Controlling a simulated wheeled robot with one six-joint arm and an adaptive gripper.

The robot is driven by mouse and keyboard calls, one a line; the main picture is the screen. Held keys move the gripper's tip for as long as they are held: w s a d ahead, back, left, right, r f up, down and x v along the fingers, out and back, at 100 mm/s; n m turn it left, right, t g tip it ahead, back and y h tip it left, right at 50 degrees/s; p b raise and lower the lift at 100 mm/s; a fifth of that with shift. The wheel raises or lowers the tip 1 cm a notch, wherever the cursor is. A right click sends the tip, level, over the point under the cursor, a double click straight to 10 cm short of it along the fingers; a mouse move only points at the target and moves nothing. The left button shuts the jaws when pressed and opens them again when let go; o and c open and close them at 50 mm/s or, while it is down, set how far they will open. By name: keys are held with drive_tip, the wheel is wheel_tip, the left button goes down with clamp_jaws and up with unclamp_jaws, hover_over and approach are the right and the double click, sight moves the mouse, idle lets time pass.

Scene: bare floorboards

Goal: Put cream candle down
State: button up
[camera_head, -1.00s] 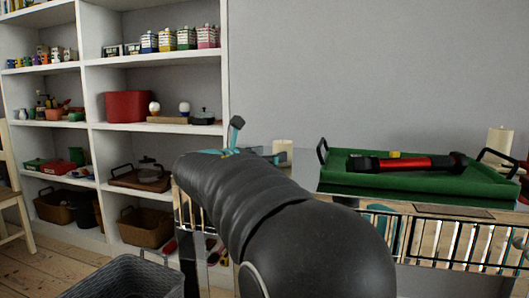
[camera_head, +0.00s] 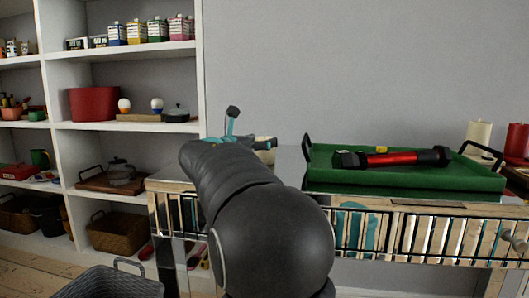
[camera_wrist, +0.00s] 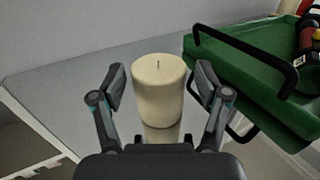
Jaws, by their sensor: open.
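The cream candle (camera_wrist: 158,92) stands upright on a shiny grey tabletop (camera_wrist: 75,95), with its reflection below it. In the wrist view it is between the fingers of my gripper (camera_wrist: 160,84). The gripper is open, with a gap visible on each side of the candle. In the head view my gripper (camera_head: 243,139) is above the left part of the mirrored table. Only a small part of the candle (camera_head: 266,140) shows behind it there; my arm hides the rest.
A green tray (camera_head: 420,182) with black handles holds a red and black dumbbell-like tool (camera_head: 395,159), right of the candle. Another cream candle (camera_head: 479,134) and a red object (camera_head: 517,142) stand behind its right end. White shelves (camera_head: 122,126) are left; a grey basket (camera_head: 112,284) is front left.

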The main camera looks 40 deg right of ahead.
drive_tip(key=x, duration=0.5)
drive_tip(key=shift+w+f, duration=0.15)
drive_tip(key=shift+c, duration=0.3)
clamp_jaws()
wheel_tip(320, 180, up, 5)
drive_tip(key=shift+f+p, duration=0.1)
drive_tip(key=shift+p, duration=0.65)
drive_tip(key=s+d+r+p, duration=0.1)
drive_tip(key=s+d+r, duration=0.4)
drive_tip(key=s, duration=0.5)
drive_tip(key=shift+s+d+r, duration=0.2)
drive_tip(key=shift+r, duration=0.4)
